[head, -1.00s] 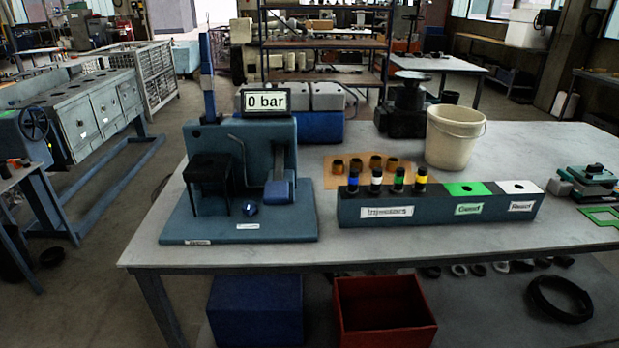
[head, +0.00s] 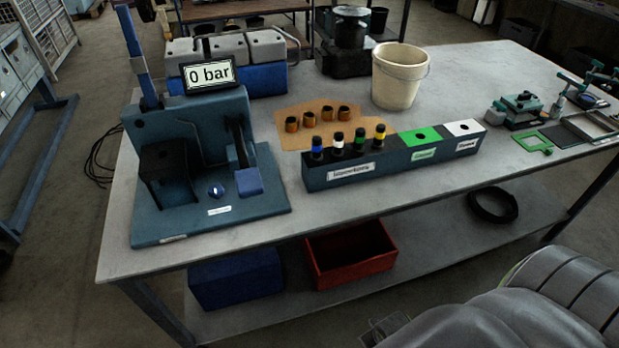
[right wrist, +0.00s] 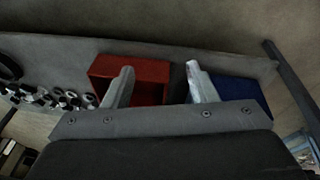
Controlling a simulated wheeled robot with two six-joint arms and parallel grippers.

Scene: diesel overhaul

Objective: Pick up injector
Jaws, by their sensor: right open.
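Several dark injectors stand upright in the left part of a rack (head: 350,174) whose front label is blurred now. They carry a blue band (head: 317,148), a white band (head: 338,146), a green band (head: 360,142) and a yellow band (head: 379,137). The rack's right part has a green-topped section (head: 422,134) and a white-topped section (head: 464,128). My right gripper (right wrist: 160,72) is open and empty in the right wrist view, with the lower shelf's bins beyond it. My right arm shows at the lower right of the head view, well apart from the injectors. My left gripper is not in view.
A test stand (head: 190,135) reading 0 bar is left of the rack. Brown cups (head: 325,116) on a tan sheet and a white bucket (head: 400,78) stand behind it. A red bin (head: 350,262) and blue box (head: 238,275) sit below. The table's front strip (head: 330,205) is clear.

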